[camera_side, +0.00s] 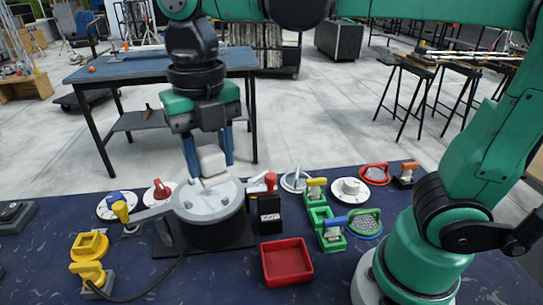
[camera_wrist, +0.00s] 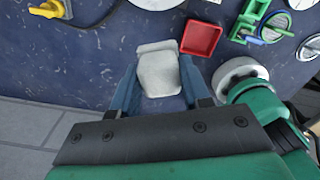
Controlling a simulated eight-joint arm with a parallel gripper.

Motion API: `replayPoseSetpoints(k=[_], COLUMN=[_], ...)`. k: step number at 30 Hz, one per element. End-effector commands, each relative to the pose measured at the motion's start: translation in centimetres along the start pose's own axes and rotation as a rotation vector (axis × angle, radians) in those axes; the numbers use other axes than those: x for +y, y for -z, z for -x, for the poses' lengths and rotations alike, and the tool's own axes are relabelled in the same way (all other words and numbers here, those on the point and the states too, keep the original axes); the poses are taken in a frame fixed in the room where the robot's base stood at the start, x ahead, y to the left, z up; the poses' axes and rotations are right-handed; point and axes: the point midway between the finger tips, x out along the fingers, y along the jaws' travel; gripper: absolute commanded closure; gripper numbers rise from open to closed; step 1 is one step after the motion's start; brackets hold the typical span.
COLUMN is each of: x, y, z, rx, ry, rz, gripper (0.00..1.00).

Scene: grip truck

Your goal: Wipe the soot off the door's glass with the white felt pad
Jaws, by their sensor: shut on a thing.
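My gripper (camera_side: 209,160) points down with its two blue fingers on either side of the white felt pad (camera_side: 212,160). It is shut on the pad, which also shows between the fingers in the wrist view (camera_wrist: 158,72). I cannot tell whether the pad touches the door.
A red tray (camera_side: 287,262) lies in front and to the right. Yellow fixtures (camera_side: 90,258) stand at the left, with a dark cable nearby. A black block with a red knob (camera_side: 269,208) stands close to the door's right. Green fixtures (camera_side: 328,228) and round plates crowd the right.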

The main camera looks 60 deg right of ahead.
Motion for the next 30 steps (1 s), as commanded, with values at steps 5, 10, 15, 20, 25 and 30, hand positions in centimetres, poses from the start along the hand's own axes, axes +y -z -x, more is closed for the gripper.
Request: replayPoseSetpoints(k=[5,10,15,20,25,30], x=[-2.0,-3.9,-4.3,-4.2,-4.2,-4.2], y=[-4.6,-7.6,-8.2,-8.1,-8.1,-8.1], z=[-1.3,-2.4,-3.2,-4.3,-5.9,-7.4], rx=[0.000,0.000,0.000,0.000,0.000,0.000], ry=[0.000,0.000,0.000,0.000,0.000,0.000], rz=[-0.011,-0.005,0.001,0.001,0.000,0.000], gripper=[1.00,1.00,1.00,1.00,1.00,1.00])
